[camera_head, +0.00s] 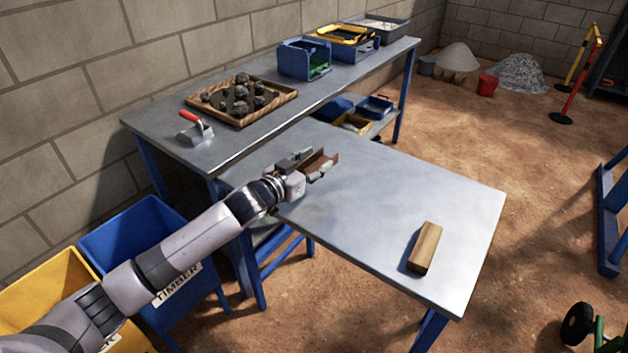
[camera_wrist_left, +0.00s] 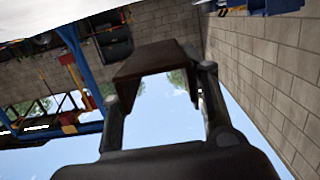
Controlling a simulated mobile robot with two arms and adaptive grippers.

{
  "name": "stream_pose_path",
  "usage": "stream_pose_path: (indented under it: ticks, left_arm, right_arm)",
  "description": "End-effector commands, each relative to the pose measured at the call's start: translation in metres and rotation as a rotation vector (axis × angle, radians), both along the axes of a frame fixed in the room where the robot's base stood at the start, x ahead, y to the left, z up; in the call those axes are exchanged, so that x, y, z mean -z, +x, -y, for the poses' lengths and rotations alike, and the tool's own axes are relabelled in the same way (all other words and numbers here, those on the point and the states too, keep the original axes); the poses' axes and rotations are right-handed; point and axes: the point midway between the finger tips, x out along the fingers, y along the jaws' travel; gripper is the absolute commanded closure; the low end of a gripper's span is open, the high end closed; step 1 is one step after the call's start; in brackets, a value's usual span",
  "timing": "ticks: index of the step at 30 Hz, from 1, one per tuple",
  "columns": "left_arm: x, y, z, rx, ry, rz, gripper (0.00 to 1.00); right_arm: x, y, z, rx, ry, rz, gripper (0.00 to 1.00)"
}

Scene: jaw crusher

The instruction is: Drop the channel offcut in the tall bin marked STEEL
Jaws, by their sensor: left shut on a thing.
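The channel offcut (camera_head: 326,158) is a rusty brown piece over the metal table, near its left edge. My left gripper (camera_head: 318,169) is shut on it. In the left wrist view the brown channel (camera_wrist_left: 155,60) spans between the two fingers of my left gripper (camera_wrist_left: 160,90). I cannot tell if the offcut touches the tabletop. No bin marked STEEL shows in either view. My right gripper is not in view.
A blue bin (camera_head: 140,232) marked TIMBER and a yellow bin (camera_head: 48,285), its label mostly hidden, stand lower left. A wooden block (camera_head: 425,247) lies on the metal table (camera_head: 400,200). The back bench holds a trowel (camera_head: 194,130), a rock tray (camera_head: 285,94) and crates.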

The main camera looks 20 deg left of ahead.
Motion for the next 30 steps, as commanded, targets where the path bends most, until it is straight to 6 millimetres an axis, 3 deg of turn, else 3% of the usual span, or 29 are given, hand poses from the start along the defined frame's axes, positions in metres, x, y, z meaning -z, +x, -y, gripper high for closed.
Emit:
stream_pose_path:
  ticks: [1, 6, 12, 15, 20, 25, 30]
  left_arm:
    - [-0.022, 0.001, 0.000, 0.002, 0.000, 0.011, 1.00]
    - [-0.067, 0.000, 0.000, 0.002, 0.002, 0.009, 1.00]
    - [-0.102, 0.000, 0.000, 0.001, 0.000, 0.006, 1.00]
    - [-0.109, -0.001, 0.002, 0.002, 0.001, 0.003, 1.00]
    - [-0.098, -0.017, 0.019, 0.018, 0.001, -0.002, 1.00]
    - [-0.070, -0.061, 0.051, 0.028, -0.008, 0.000, 1.00]
    - [-0.053, -0.113, 0.064, -0.017, -0.025, 0.013, 1.00]
  right_arm:
    - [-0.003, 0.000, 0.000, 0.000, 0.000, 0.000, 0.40]
    - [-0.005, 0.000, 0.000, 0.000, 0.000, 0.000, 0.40]
    - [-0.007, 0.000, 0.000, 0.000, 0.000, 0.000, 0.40]
    - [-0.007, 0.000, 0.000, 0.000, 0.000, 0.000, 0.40]
    - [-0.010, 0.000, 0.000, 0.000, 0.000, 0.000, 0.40]
    - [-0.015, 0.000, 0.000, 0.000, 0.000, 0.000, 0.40]
    - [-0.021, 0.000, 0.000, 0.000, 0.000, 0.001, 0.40]
